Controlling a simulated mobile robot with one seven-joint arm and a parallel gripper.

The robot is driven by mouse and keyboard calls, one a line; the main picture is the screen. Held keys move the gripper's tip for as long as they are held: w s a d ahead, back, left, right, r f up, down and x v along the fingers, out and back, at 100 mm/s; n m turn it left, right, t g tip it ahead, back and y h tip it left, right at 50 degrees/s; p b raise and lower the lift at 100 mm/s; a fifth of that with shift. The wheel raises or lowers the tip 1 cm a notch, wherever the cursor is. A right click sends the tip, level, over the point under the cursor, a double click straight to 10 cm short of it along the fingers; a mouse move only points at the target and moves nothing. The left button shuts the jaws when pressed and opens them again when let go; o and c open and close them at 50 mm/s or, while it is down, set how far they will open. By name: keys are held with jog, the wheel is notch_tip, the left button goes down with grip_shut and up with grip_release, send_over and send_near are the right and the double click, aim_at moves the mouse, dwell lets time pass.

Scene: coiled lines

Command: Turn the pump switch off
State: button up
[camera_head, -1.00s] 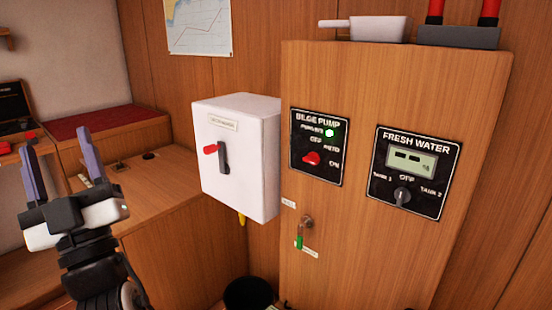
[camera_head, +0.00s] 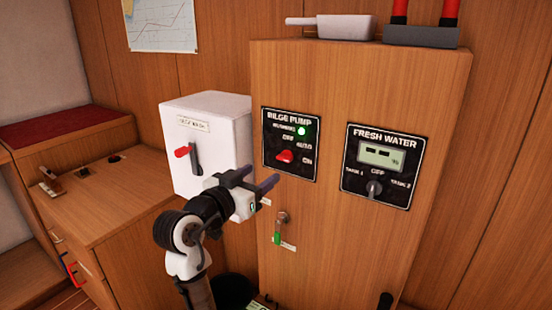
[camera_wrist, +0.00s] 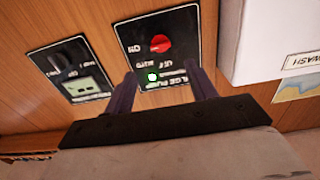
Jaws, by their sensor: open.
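The bilge pump panel (camera_head: 289,172) is a black plate on the wooden cabinet front, marked OFF, AUTO and ON. Its red knob (camera_head: 285,156) sits low on the plate, and its green lamp (camera_head: 302,131) is lit. My gripper (camera_head: 258,180) is open and empty, below and left of the knob in the head view, its fingers pointing toward the cabinet. In the wrist view the panel appears upside down, with the red knob (camera_wrist: 160,44) beyond and between the fingertips of my gripper (camera_wrist: 165,82). No contact with the knob shows.
The fresh water panel (camera_head: 383,166) is right of the pump panel. A white box (camera_head: 212,125) with a red-tipped lever (camera_head: 190,155) stands close on the left. A key with a green tag (camera_head: 279,228) hangs below. A dark bin (camera_head: 233,290) is on the floor.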

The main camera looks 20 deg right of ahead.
aim_at(282, 158)
jog(key=p+x, duration=0.1)
jog(key=x, duration=0.8)
jog(key=c, duration=1)
jog(key=shift+p, duration=0.3)
